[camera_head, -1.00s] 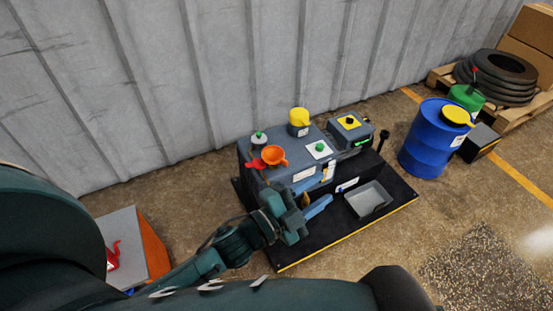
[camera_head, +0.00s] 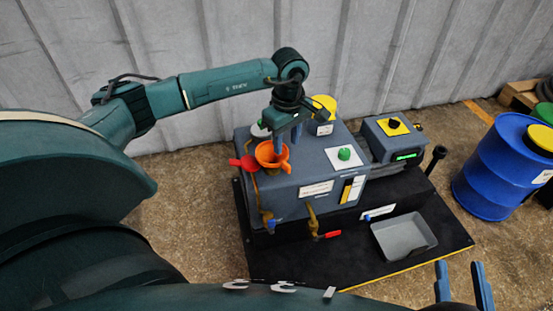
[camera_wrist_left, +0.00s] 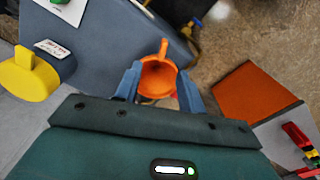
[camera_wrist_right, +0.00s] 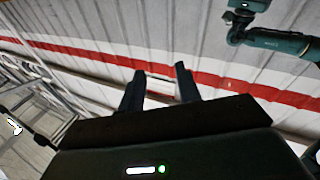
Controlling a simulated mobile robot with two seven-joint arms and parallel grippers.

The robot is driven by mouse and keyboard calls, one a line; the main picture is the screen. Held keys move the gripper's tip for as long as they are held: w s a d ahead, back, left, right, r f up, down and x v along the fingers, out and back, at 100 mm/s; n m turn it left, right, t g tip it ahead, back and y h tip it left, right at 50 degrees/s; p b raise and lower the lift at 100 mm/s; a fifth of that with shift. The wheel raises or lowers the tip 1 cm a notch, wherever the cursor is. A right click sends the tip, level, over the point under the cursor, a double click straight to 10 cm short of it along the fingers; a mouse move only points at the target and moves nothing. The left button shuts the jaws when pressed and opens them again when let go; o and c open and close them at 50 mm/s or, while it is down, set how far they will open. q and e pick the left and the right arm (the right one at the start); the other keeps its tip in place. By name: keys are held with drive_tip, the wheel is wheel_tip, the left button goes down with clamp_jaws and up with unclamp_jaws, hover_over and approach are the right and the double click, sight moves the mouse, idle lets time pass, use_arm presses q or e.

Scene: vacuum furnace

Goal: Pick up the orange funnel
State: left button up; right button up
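The orange funnel (camera_head: 266,155) sits upright on top of the grey machine (camera_head: 290,194), near its left end. It also shows in the left wrist view (camera_wrist_left: 158,80), its handle pointing away from the gripper. My left gripper (camera_head: 287,142) is over the funnel, fingers pointing down. In the left wrist view my left gripper (camera_wrist_left: 159,72) is open, with a finger on either side of the funnel. Whether the fingers touch it I cannot tell. My right gripper (camera_head: 463,280) is open and empty at the lower right, away from the machine; the funnel's lower end is mostly hidden.
A red handle (camera_head: 243,163) is just left of the funnel. A yellow-capped part (camera_head: 324,106) stands close behind the left gripper. A green knob (camera_head: 344,154) is to the right. A grey tray (camera_head: 404,237) and blue barrel (camera_head: 503,165) are further right. A corrugated wall is behind.

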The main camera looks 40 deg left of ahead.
sight(285, 162)
use_arm(q)
wheel_tip(285, 162, down, 6)
drive_tip(key=shift+d+r+b, duration=0.1)
drive_tip(key=shift+b, duration=0.6)
wheel_tip(285, 162, down, 4)
drive_tip(key=shift+s+f+b, duration=0.15)
drive_tip(key=shift+b, duration=0.95)
drive_tip(key=shift+f, duration=0.4)
drive_tip(key=c, duration=0.6)
drive_tip(key=shift+a, duration=0.2)
clamp_jaws()
use_arm(e)
drive_tip(key=shift+a+f+m+y, duration=0.15)
drive_tip(key=shift+a+m+y, duration=0.25)
